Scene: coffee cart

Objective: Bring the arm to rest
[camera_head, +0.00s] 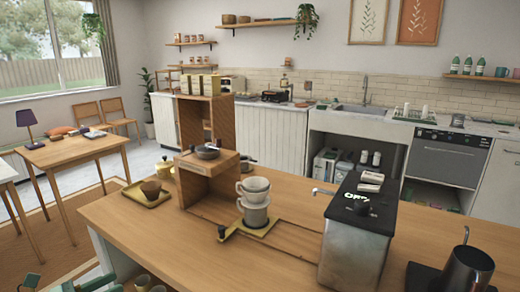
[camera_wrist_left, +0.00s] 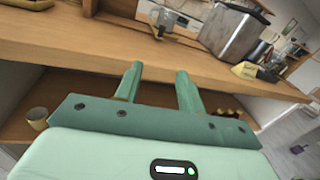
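My left gripper (camera_head: 50,284) shows only in part at the lower left corner of the head view, low beside the counter's left end. In the left wrist view its two green fingers (camera_wrist_left: 159,70) stand apart with nothing between them, so it is open and empty. The fingers point toward the edge of the wooden counter (camera_wrist_left: 70,42), with a lower wooden shelf (camera_wrist_left: 75,85) behind and below them. My right gripper is not in view.
On the counter (camera_head: 140,228) stand a wooden stand (camera_head: 205,182), a white dripper (camera_head: 253,187) over a cup (camera_head: 256,213), a steel bin (camera_head: 352,250) with a black lid and a dark kettle (camera_head: 468,268). A yellow tray (camera_head: 135,196) holds a brown cup (camera_head: 151,190).

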